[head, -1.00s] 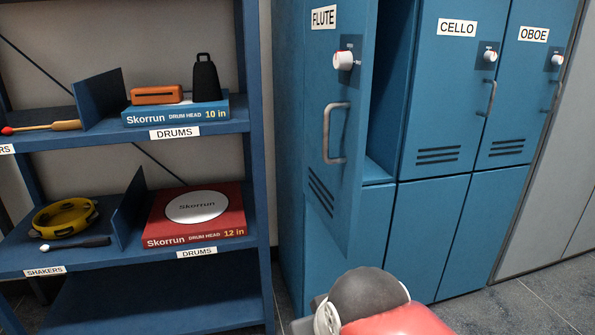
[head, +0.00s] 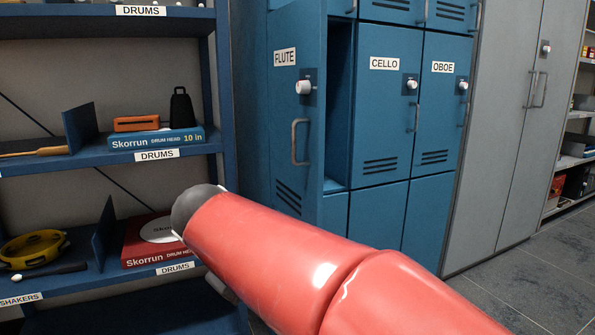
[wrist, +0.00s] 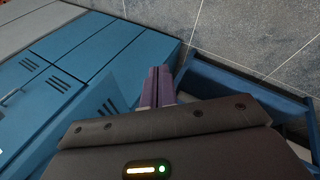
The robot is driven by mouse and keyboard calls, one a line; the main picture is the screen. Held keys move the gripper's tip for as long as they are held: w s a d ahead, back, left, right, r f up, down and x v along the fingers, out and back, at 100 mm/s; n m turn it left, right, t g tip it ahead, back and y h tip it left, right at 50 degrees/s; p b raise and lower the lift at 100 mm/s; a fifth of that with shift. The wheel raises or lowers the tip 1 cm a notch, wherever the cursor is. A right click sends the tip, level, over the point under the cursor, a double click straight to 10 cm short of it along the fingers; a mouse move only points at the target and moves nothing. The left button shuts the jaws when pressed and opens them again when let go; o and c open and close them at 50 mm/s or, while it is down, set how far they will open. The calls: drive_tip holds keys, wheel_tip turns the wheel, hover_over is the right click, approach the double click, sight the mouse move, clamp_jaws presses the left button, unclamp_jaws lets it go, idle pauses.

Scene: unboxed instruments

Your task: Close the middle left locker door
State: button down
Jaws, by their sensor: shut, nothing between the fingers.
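The FLUTE locker door (head: 308,160), in the middle row at the left, stands open in the head view. It has a white knob and a grey handle, and a dark gap shows between it and the CELLO door (head: 385,110). The CELLO and OBOE (head: 440,105) doors look closed. My red arm crosses the lower part of the head view, and its gripper end is hidden there. In the wrist view my gripper (wrist: 157,75) has its fingers together with nothing between them, pointing toward the lockers' lower part and the floor.
A blue shelf (head: 225,148) with drum head boxes, a yellow tambourine (head: 34,247) and other small instruments stands left of the lockers. A grey cabinet (head: 490,140) stands to the right. Floor (head: 530,280) shows clear at the lower right.

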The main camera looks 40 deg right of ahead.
drive_tip(key=w+d+r+m+g+h+b, duration=0.1)
drive_tip(key=w+d+r+g+h+b, duration=0.2)
drive_tip(key=w+d+r+h, duration=0.55)
drive_tip(key=m+g+h, duration=0.3)
approach(317, 162)
drive_tip(key=d+b, duration=0.1)
drive_tip(key=d, duration=0.2)
drive_tip(key=s+d+b, duration=0.1)
drive_tip(key=d, duration=0.2)
drive_tip(key=shift+s+d, duration=0.15)
drive_tip(key=shift+d, duration=0.25)
